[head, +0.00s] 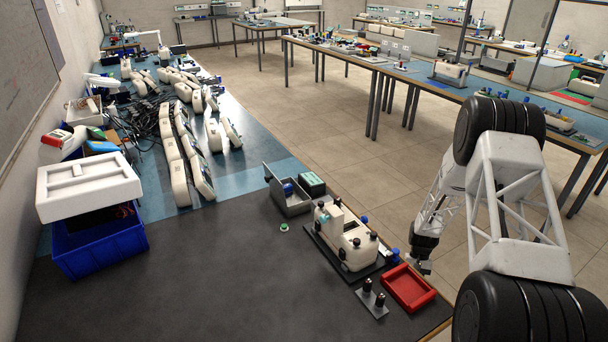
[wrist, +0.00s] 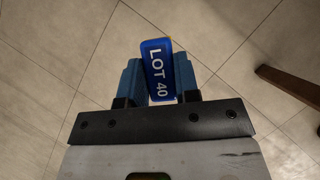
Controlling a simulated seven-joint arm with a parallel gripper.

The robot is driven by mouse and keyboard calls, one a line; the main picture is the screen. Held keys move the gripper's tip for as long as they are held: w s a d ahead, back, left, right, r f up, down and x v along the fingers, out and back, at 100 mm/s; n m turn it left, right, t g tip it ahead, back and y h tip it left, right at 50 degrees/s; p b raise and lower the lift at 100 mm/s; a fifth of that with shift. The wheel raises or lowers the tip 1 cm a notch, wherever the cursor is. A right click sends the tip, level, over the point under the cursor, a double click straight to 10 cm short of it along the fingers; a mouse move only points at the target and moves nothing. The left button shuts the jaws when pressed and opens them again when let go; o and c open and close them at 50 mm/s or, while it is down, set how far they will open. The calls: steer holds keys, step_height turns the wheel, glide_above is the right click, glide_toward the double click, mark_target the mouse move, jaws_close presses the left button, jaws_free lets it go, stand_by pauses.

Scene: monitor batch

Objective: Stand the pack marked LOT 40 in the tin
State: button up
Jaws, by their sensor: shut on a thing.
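My gripper (wrist: 159,80) is shut on a blue pack (wrist: 157,62) with white LOT 40 lettering, held between its two blue fingers. In the head view my gripper (head: 426,266) hangs beside the right edge of the dark table, just right of a red tray; the pack is too small to make out there. A grey open metal box (head: 292,208) with a raised lid, which looks like the tin, stands on the table's far side. Something blue shows in it; its inside is mostly hidden.
A cream device (head: 345,238) on a black base stands between the box and the red tray (head: 432,294). A green-topped box (head: 312,184) adjoins the grey box. A blue crate (head: 105,252) stands left; the mid-table is clear.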

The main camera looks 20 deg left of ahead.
steer(key=shift+r, duration=0.1)
steer(key=a+r+m+y, duration=0.2)
steer(key=a+r+m, duration=0.1)
steer(key=r, duration=0.9)
steer(key=a+r+m+y, duration=0.1)
steer(key=a+r+m, duration=0.25)
steer(key=r, duration=0.85)
steer(key=s+a+r+m+t+y, duration=0.1)
steer(key=s+a+r+m, duration=0.1)
steer(key=s+a+r, duration=0.45)
steer(key=s+a+r+m+t, duration=0.15)
steer(key=a+r, duration=0.25)
steer(key=r, duration=0.5)
steer(key=s+a+r+m+y, duration=0.1)
steer(key=s+a+r, duration=0.3)
steer(key=a+r, duration=0.25)
steer(key=s+a+f, duration=0.3)
steer(key=s+a, duration=0.6)
steer(key=s, duration=0.3)
steer(key=s+a+f+n, duration=0.1)
steer(key=s+a+f, duration=0.2)
steer(key=s+f, duration=0.4)
steer(key=s+a+f+n, duration=0.1)
steer(key=s+a+f, duration=0.3)
steer(key=s, duration=1.1)
step_height(320, 180, down, 4)
steer(key=shift+r+g+h, duration=0.25)
steer(key=shift+g+h, duration=0.1)
steer(key=shift+h, duration=0.05)
